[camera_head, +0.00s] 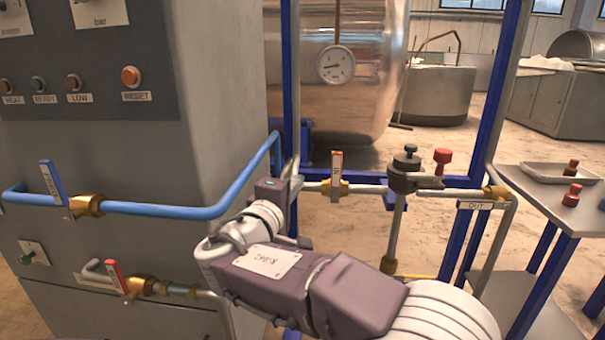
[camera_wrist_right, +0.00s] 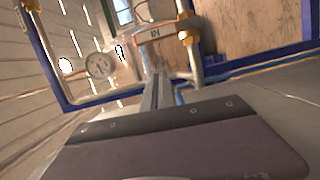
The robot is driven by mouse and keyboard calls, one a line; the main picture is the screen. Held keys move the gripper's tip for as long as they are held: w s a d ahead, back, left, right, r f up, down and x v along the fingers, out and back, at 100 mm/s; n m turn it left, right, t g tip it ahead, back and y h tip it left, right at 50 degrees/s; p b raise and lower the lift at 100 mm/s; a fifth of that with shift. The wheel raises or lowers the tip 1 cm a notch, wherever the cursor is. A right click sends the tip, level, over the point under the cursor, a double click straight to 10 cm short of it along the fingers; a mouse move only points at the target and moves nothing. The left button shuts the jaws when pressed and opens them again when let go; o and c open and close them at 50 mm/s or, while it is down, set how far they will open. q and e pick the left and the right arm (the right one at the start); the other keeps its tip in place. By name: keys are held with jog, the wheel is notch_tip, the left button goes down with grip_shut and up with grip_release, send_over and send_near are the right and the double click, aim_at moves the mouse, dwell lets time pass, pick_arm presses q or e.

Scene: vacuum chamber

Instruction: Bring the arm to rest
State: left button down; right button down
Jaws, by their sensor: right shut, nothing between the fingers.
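My right arm (camera_head: 300,285) reaches in from the lower right of the head view, a grey and purple arm with a label plate. Its gripper (camera_head: 292,188) points away from me, beside the blue frame post and left of the orange-handled valve (camera_head: 337,177). The fingers are mostly hidden behind the wrist. I cannot tell whether the fingers touch anything. My left gripper is not in view.
A control cabinet (camera_head: 220,90) with buttons stands left. A blue-handled valve (camera_head: 52,183) and a red-handled valve (camera_head: 117,277) sit on its pipes. A black-knobbed valve (camera_head: 408,172) stands right of the gripper. A side table (camera_head: 540,205) holds a tray (camera_head: 545,172).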

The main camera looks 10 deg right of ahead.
jog(key=shift+v, duration=1.1)
jog(key=shift+w+a, duration=0.1)
jog(key=shift+a, duration=0.1)
